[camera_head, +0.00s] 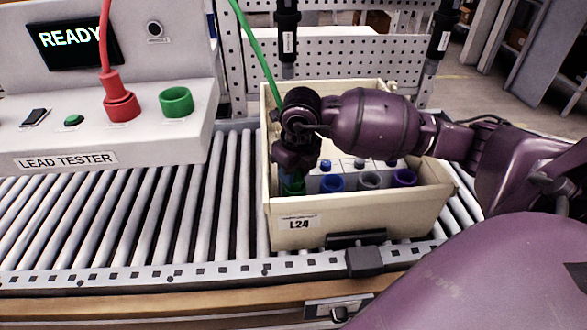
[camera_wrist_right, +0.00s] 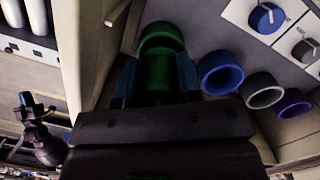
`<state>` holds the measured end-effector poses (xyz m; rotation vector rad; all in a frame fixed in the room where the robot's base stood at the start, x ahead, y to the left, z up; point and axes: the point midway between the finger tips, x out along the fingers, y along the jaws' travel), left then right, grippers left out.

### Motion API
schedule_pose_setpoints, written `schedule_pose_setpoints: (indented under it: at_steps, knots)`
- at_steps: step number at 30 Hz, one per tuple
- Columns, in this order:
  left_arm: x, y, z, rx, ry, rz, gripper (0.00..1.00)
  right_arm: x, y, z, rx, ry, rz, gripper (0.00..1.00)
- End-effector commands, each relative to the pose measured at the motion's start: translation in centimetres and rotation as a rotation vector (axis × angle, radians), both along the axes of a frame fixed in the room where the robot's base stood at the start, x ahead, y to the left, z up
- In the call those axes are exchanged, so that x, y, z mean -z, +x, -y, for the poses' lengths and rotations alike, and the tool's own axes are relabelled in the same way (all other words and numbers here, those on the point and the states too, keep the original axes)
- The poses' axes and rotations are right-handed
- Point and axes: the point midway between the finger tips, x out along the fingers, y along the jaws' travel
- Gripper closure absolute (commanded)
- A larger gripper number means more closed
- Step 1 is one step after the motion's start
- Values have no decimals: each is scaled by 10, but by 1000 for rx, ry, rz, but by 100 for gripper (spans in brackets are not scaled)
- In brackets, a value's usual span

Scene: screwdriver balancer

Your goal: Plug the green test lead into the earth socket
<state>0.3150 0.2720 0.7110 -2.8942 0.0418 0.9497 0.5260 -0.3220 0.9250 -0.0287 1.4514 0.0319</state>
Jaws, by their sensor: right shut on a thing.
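My right gripper (camera_head: 293,172) is shut on the green plug of the test lead, down inside the cream crate at its left end. The plug (camera_wrist_right: 157,78) is between the fingers in the right wrist view. The green lead (camera_head: 255,50) rises from behind the gripper. The green earth socket (camera_wrist_right: 160,40) is the left end of a row of coloured sockets. The plug lines up with it, touching or very close; I cannot tell whether it is seated. What looks like my left gripper (camera_wrist_right: 32,105) is small and dark at the left of the wrist view, outside the crate.
Blue (camera_head: 332,182), grey (camera_head: 369,180) and purple (camera_head: 404,177) sockets sit right of the plug. The crate (camera_head: 340,218) walls are close around my gripper. The lead tester (camera_head: 100,150) at left reads READY, with a red plug in it and an empty green socket (camera_head: 176,102).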

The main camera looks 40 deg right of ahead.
Motion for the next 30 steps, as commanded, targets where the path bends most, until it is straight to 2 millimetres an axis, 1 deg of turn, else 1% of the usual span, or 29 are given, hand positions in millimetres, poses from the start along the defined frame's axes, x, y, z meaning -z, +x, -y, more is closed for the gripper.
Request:
schedule_pose_setpoints:
  at_steps: [18,27,28,30]
  knots:
    - [8,-3,0,0,1,-12,100,13,0,0,0,0,0,92]
    - [8,-3,0,2,1,-11,100,13,0,0,0,0,1,92]
    - [8,-3,0,2,1,-11,100,13,0,0,0,0,1,64]
    - [8,-3,0,2,1,-11,100,13,0,0,0,0,1,53]
